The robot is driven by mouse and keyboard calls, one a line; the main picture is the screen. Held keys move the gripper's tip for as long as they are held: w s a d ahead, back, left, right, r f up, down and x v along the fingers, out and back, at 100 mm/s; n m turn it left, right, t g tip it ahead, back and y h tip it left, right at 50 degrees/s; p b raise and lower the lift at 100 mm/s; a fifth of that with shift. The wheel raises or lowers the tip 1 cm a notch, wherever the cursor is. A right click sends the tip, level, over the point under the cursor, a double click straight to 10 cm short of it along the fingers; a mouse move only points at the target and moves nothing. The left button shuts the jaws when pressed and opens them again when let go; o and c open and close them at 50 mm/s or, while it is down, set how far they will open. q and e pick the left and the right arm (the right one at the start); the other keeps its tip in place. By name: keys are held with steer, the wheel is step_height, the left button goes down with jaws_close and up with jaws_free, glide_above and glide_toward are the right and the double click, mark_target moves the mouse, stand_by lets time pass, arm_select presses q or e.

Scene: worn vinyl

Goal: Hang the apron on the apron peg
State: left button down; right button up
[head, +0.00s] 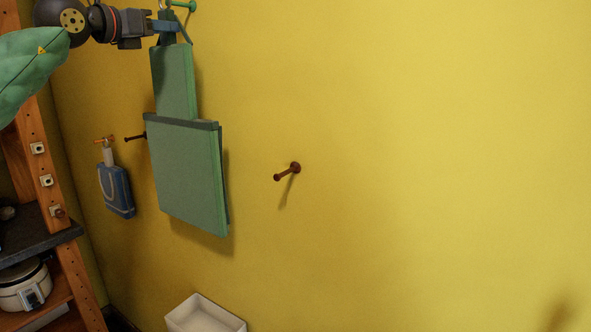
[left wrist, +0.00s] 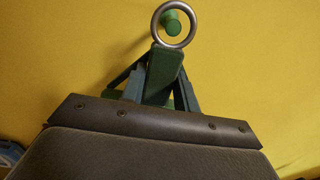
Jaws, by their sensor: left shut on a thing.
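The green apron (head: 187,180) hangs down along the yellow wall, its upper part narrower than its lower part. My left gripper (head: 172,28) is shut on its green strap at the top; the strap also shows between the fingers in the left wrist view (left wrist: 163,75). A metal ring (left wrist: 157,32) stands at the strap's end. A green peg (head: 182,5) sticks out of the wall at the top, beside the gripper. In the left wrist view the peg's end (left wrist: 174,22) shows inside the ring's outline; I cannot tell whether the ring is around it. My right gripper is out of view.
A bare brown peg (head: 288,171) is to the right, another (head: 135,137) beside the apron's left edge. A blue item (head: 116,190) hangs from an orange peg (head: 104,140). A wooden shelf (head: 78,285) with a cooker (head: 25,287) is left; a white bin (head: 205,316) is below.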

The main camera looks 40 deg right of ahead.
arm_select(q)
steer(key=shift+s+a, duration=0.1)
steer(key=shift+a, duration=0.1)
steer(key=shift+a, duration=0.1)
steer(key=b+v, duration=0.3)
steer(key=v, duration=0.3)
steer(key=shift+r+b, duration=0.25)
steer(key=shift+b, duration=0.15)
stand_by(0.5)
